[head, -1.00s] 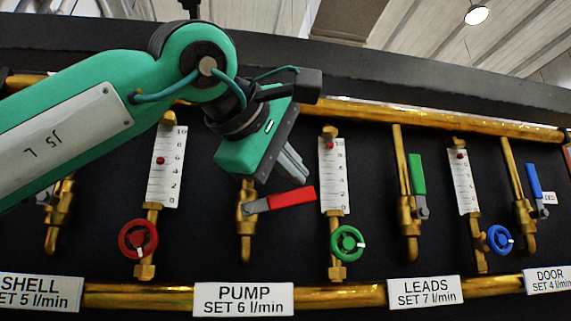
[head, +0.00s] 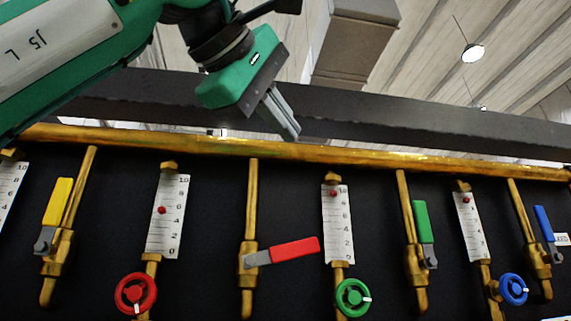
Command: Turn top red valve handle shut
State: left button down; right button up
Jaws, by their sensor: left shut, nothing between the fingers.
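The red lever handle (head: 295,250) sits on a brass valve (head: 248,262) in the middle of the panel. The handle points right, nearly level and tilted slightly up, across the line of its vertical pipe. My left gripper (head: 290,132) is shut and empty. Its fingertips show above the red handle, apart from it, near the upper brass pipe in the picture. My right gripper is not in view.
A yellow lever (head: 58,201), a green lever (head: 423,221) and a blue lever (head: 544,223) stand along their pipes. A red round knob (head: 135,293) and a green one (head: 352,297) sit below gauges. A long brass pipe (head: 380,158) runs across the top.

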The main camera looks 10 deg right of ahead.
aim_at(295, 250)
jog(key=k, duration=1.5)
